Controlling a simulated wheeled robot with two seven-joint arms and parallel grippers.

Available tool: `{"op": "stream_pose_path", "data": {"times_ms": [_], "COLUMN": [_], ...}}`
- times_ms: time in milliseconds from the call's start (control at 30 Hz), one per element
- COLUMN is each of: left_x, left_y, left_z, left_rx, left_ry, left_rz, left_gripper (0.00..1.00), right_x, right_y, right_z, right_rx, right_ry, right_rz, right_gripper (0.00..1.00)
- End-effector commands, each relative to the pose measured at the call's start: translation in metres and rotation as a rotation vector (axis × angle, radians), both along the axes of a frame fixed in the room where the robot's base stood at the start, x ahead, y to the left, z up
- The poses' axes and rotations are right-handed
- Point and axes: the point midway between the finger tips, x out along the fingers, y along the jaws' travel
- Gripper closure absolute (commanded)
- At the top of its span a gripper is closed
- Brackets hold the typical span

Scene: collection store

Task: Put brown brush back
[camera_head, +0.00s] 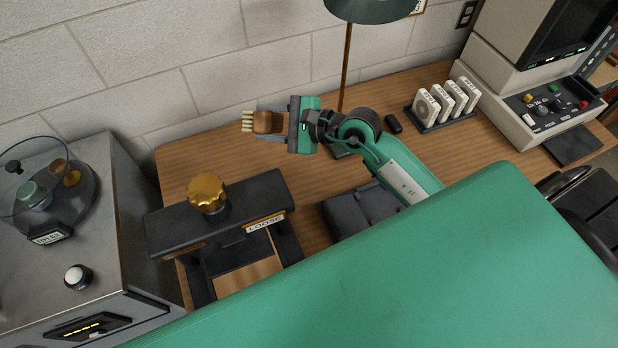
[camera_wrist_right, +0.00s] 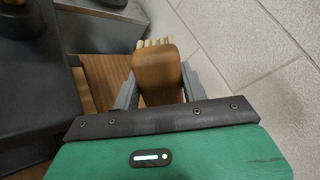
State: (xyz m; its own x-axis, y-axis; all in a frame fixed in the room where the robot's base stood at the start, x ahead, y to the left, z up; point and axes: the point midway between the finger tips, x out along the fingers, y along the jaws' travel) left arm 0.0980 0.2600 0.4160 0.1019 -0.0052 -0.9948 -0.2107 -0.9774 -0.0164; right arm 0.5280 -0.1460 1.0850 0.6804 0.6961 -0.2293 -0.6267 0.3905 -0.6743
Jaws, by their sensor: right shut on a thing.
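The brown brush (camera_head: 263,122) has a wooden body and pale bristles that point left in the head view. My right gripper (camera_head: 268,121) is shut on it and holds it above the back part of the wooden desk, near the block wall. In the right wrist view the brush (camera_wrist_right: 157,72) sits between the two grey fingers, bristles facing away from the palm. I cannot tell its exact height over the desk. My left gripper is not in view.
A dark press with a gold knob (camera_head: 207,193) and a "LOOSE" label stands in front of the brush. A grey cabinet with a glass-domed dish (camera_head: 36,185) is at left. A lamp (camera_head: 346,60), a rack of white cards (camera_head: 446,104) and a console (camera_head: 545,105) stand to the right.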

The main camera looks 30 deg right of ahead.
Motion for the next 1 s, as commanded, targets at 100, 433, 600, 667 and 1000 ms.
{"op": "stream_pose_path", "data": {"times_ms": [100, 433, 600, 667, 1000], "left_x": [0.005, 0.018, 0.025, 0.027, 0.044], "left_y": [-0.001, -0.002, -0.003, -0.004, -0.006], "left_z": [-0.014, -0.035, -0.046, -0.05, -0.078], "left_rx": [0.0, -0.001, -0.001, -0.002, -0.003], "left_ry": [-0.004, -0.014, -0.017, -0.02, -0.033], "left_rz": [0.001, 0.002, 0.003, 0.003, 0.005], "left_gripper": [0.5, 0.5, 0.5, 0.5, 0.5], "right_x": [0.005, 0.008, 0.008, 0.009, 0.011], "right_y": [0.014, 0.035, 0.035, 0.034, 0.001], "right_z": [-0.012, -0.04, -0.054, -0.06, -0.089], "right_rx": [-0.074, -0.318, -0.472, -0.532, -0.929], "right_ry": [0.05, 0.192, 0.255, 0.277, 0.383], "right_rz": [0.089, 0.302, 0.399, 0.43, 0.576], "right_gripper": [0.93, 0.93, 0.93, 0.93, 0.93]}}
